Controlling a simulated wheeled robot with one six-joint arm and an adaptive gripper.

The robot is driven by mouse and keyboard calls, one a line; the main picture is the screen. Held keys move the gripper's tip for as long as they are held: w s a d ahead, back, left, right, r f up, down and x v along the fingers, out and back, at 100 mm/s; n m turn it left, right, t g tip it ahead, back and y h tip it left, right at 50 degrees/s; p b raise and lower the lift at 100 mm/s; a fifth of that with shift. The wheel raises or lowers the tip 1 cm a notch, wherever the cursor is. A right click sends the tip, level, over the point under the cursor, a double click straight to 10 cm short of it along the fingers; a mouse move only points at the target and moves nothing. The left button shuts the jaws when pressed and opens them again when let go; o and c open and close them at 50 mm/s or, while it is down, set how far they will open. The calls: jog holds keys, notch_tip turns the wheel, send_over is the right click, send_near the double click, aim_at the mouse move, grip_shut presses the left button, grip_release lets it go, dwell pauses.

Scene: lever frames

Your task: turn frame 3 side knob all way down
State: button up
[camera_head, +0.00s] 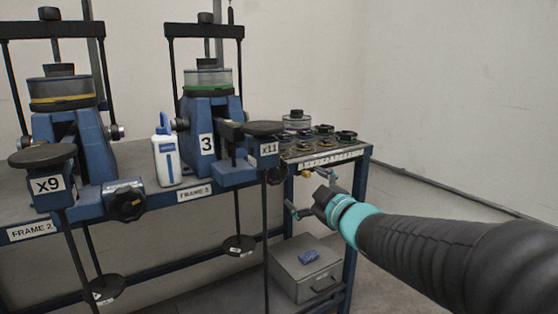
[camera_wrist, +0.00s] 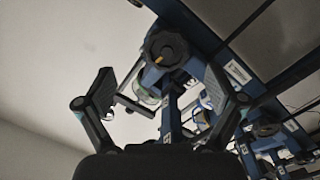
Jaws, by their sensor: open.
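Frame 3 (camera_head: 206,108) is the blue lever frame marked "3" in the middle of the head view. A black round knob (camera_head: 274,176) sits low on its right side, below the x11 plate. A black knob with an orange mark (camera_wrist: 167,48) shows in the wrist view, ahead of and between the fingers; it looks like the same knob.
Frame 2 (camera_head: 62,140), with its own black knob (camera_head: 124,203), stands to the left. A white bottle (camera_head: 167,155) stands between the frames. Black ring weights (camera_head: 320,138) lie at the bench's right end. A grey box (camera_head: 307,270) is below. Thin rods hang below the bench.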

aim_at(277, 172)
jog(key=shift+n+y, duration=0.7)
jog(key=x, duration=0.3)
jog(key=a+x, duration=0.1)
jog(key=x, duration=0.3)
jog(key=s+x, duration=0.1)
jog(key=x, duration=0.2)
jog(key=shift+w+a+r, duration=0.2)
jog(key=shift+w+a, duration=0.15)
jog(key=c, duration=1.6)
jog(key=shift+o, duration=0.2)
jog(key=shift+w, duration=0.1)
